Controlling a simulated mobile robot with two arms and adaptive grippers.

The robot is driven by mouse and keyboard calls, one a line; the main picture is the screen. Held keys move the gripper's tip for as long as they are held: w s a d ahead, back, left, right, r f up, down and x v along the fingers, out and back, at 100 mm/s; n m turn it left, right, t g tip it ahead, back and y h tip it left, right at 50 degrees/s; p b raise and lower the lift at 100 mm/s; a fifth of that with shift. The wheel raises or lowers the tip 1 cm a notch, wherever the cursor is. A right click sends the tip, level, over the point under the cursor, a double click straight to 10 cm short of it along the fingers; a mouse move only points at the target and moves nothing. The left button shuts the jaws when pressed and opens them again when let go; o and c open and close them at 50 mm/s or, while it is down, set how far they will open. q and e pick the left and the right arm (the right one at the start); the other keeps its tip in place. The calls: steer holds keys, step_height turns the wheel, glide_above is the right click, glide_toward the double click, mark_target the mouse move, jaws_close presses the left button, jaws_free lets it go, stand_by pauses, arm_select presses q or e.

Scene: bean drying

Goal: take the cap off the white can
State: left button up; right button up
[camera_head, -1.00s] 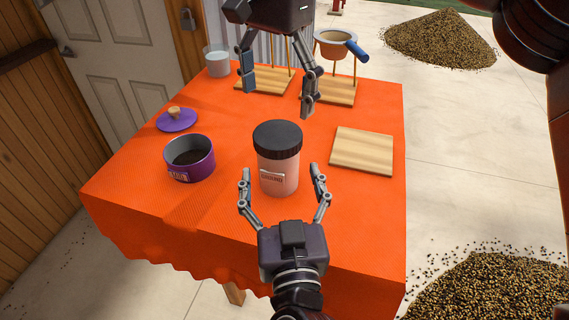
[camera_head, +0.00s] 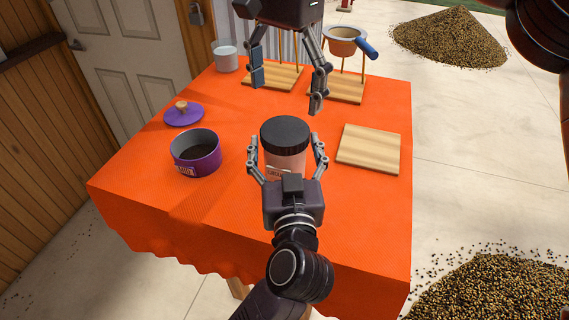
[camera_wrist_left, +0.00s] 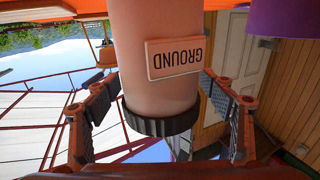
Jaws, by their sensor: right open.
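The white can (camera_head: 285,161), pinkish-white with a black cap (camera_head: 285,133), stands upright on the table with the cap on. In the left wrist view the can (camera_wrist_left: 150,40) appears upside down with a "GROUND" label, its black cap (camera_wrist_left: 160,123) low in the picture. My left gripper (camera_head: 285,140) is open, with one finger on each side of the can; small gaps seem to show between fingers and can. Its palm hides the can's lower front. My right gripper (camera_head: 287,93) is open and empty, pointing down above the table behind the can.
A purple pot (camera_head: 196,158) with dark contents stands left of the can, its purple lid (camera_head: 183,113) behind it. A wooden board (camera_head: 369,149) lies right. A glass (camera_head: 226,58) and wooden stands (camera_head: 340,90) are at the back of the orange-covered table (camera_head: 150,170).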

mark_target(285, 130)
arm_select(q)
jaws_close()
arm_select(e)
steer(key=m, duration=1.5)
steer(key=shift+m, duration=0.3)
steer(key=m, duration=1)
steer(key=shift+m, duration=0.3)
steer(key=m, duration=0.9)
steer(key=shift+f+m, duration=0.4)
steer(key=shift+f, duration=3.65)
steer(key=shift+c, duration=0.6)
